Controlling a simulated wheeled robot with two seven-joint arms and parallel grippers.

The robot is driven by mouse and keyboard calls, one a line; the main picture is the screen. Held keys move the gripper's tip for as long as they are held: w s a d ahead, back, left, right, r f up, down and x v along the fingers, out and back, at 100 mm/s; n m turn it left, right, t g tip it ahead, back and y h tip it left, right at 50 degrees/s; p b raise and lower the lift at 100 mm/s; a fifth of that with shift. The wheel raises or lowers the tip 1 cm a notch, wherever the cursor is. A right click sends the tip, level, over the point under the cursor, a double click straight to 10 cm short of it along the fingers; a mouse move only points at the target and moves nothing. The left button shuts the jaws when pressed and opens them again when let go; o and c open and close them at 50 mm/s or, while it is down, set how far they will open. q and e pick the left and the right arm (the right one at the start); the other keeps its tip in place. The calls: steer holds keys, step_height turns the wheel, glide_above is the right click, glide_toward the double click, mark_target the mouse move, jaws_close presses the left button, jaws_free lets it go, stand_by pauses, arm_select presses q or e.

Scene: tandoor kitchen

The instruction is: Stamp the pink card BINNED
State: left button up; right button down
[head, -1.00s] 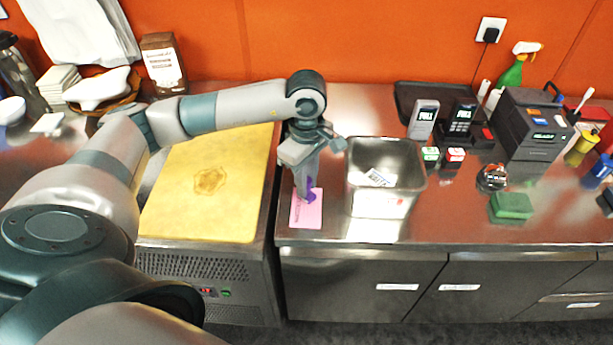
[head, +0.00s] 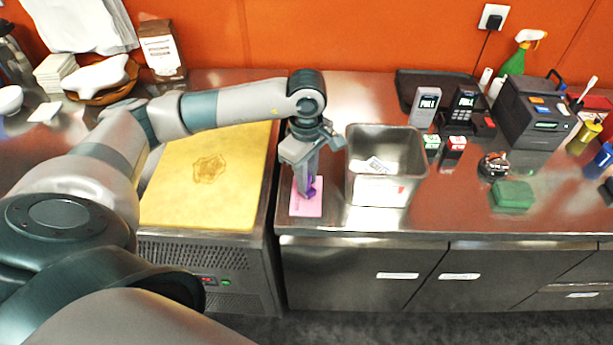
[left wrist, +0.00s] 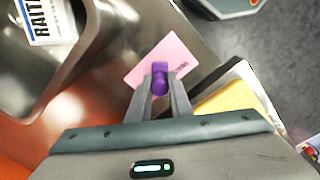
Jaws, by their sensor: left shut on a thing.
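The pink card (head: 297,206) lies flat on the steel counter, just left of the steel bin. It also shows in the left wrist view (left wrist: 180,52), with a dark mark near its right corner. My left gripper (head: 309,189) is shut on a purple stamp (head: 317,187), upright over the card. In the left wrist view the purple stamp (left wrist: 160,74) sits between the fingertips of my left gripper (left wrist: 160,88) and covers part of the card. I cannot tell whether the stamp's base touches the card. My right gripper is not in view.
The steel bin (head: 354,190) with a labelled thing inside stands close to the card's right. A yellow board (head: 215,205) lies left. Two small stamps, a green block (head: 512,196) and a black printer (head: 535,115) are further right.

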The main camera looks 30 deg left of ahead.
arm_select(q)
steer(key=shift+f+b, duration=0.5)
steer(key=shift+b, duration=0.1)
stand_by(0.8)
steer(key=shift+s+f+b, duration=0.1)
steer(key=shift+f+b, duration=0.05)
steer(key=shift+b, duration=0.35)
stand_by(2.5)
steer(key=shift+r+p, duration=0.4)
steer(key=shift+r, duration=0.5)
steer(key=shift+r+p, duration=0.9)
steer(key=shift+r, duration=1.8)
